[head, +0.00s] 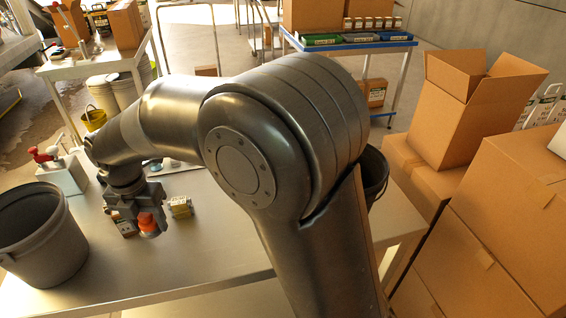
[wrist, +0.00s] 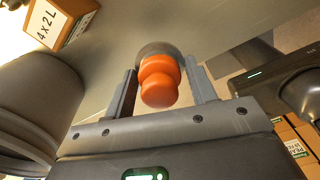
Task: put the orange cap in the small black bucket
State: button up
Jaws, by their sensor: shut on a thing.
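The orange cap (wrist: 161,82) is between the two fingers of my gripper (wrist: 163,78), with a grey rounded part at its far end. In the head view the orange cap (head: 148,224) shows low at my gripper (head: 140,222), over the table's left half. My gripper is shut on it. A black bucket (head: 376,178) shows at the table's right end, mostly hidden behind my arm. A larger dark grey bucket (head: 40,240) stands at the table's left front, left of my gripper.
The metal table (head: 215,255) is bare in front of my gripper. A small yellowish box (head: 180,207) lies just right of it. A white block with red-topped parts (head: 62,172) stands behind the grey bucket. Cardboard boxes (head: 500,220) are stacked at the right.

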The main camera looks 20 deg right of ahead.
notch_tip(320, 180, up, 12)
jog(key=shift+r, duration=0.1)
jog(key=w+d+m, duration=0.4)
jog(key=d, duration=0.7)
jog(key=w+d+m, duration=0.3)
jog(key=d+m, duration=0.1)
jog(key=d, duration=0.7)
jog(key=s+d+m, duration=0.2)
jog(key=d+m, duration=0.2)
jog(key=d, duration=0.8)
jog(key=s+d+m, duration=0.2)
jog(key=d+m, duration=0.2)
jog(key=d, duration=0.8)
jog(key=f, duration=1.7)
jog(key=shift+a+f, duration=0.2)
jog(key=shift+f, duration=2.7)
